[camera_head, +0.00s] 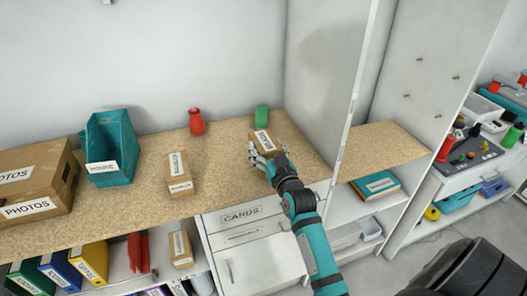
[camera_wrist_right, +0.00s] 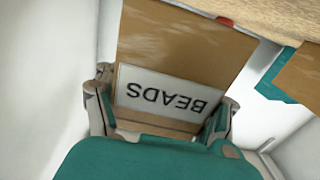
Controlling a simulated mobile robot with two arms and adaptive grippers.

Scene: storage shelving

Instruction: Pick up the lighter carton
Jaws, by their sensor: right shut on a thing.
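My right gripper (camera_head: 268,158) is over the wooden shelf top, shut on a small brown carton (camera_head: 265,136). In the right wrist view the carton (camera_wrist_right: 185,50) sits between the two fingers of the gripper (camera_wrist_right: 164,105), its white label reading BEADS. Whether it touches the shelf or is raised a little, I cannot tell. A second small brown carton (camera_head: 178,172) with a white label stands on the shelf top to the left. A similar carton (camera_head: 180,247) is on the lower shelf. I cannot tell by sight which is lighter. My left gripper is not in view.
A green object (camera_head: 262,116) stands just behind the held carton. A red vase (camera_head: 196,122), a teal bin (camera_head: 110,148) and a large PHOTOS box (camera_head: 38,183) stand farther left. A white upright panel (camera_head: 325,70) is close on the right. Drawers (camera_head: 250,235) are below.

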